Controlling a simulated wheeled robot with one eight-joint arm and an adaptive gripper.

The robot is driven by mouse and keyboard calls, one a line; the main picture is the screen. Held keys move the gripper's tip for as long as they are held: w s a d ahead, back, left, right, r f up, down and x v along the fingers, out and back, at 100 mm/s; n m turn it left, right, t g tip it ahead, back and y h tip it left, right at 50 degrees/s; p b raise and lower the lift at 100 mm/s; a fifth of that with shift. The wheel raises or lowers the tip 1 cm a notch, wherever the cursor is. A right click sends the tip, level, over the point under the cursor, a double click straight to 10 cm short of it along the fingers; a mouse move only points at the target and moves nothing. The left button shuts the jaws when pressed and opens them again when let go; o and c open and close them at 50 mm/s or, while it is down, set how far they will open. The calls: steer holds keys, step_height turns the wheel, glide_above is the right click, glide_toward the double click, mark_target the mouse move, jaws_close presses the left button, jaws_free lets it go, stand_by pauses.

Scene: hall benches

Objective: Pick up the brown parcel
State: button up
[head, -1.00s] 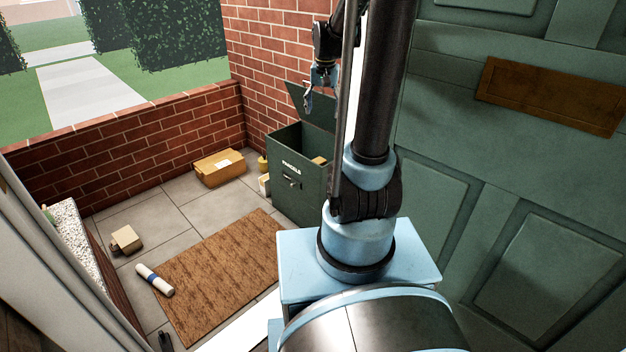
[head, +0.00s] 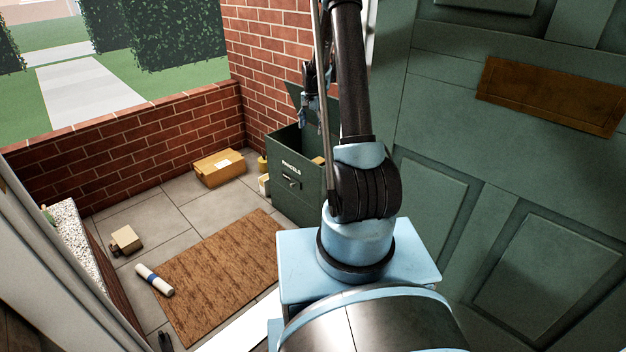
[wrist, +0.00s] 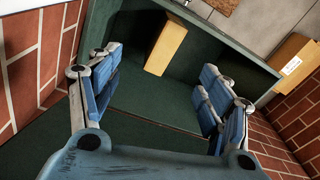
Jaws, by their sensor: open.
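A brown parcel (wrist: 166,47) stands inside the open green parcel box (wrist: 235,42), near its upper wall in the wrist view. In the head view only a small part of this parcel (head: 318,160) shows above the rim of the green box (head: 292,168). My gripper (wrist: 158,90) is open and empty over the box, its blue fingers spread wide. The parcel lies above and between the fingers in the picture, apart from both. In the head view my gripper (head: 312,116) is partly hidden behind my arm, in front of the raised lid.
A larger cardboard box (head: 220,168) lies by the brick wall (head: 140,145). A small cardboard box (head: 126,240) and a white tube (head: 154,279) lie left of the doormat (head: 215,275). A yellow object (head: 262,164) stands beside the green box. The green door (head: 520,180) is at right.

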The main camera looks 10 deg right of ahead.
steer(key=w+f+m, duration=0.1)
steer(key=w+f, duration=0.1)
steer(key=f, duration=0.4)
steer(key=w+d+f+m, duration=0.1)
steer(key=w+f, duration=0.1)
steer(key=f, duration=0.3)
steer(key=w+f, duration=0.2)
steer(key=f, duration=0.4)
steer(key=shift+w+d+f+m+g, duration=0.1)
steer(key=shift+d+f+m+g, duration=0.2)
steer(key=shift+f+m, duration=0.1)
step_height(320, 180, down, 7)
steer(key=shift+f, duration=0.15)
steer(key=f, duration=0.5)
steer(key=shift+w+a+f, duration=0.1)
steer(key=shift+w, duration=0.1)
steer(key=c, duration=1.5)
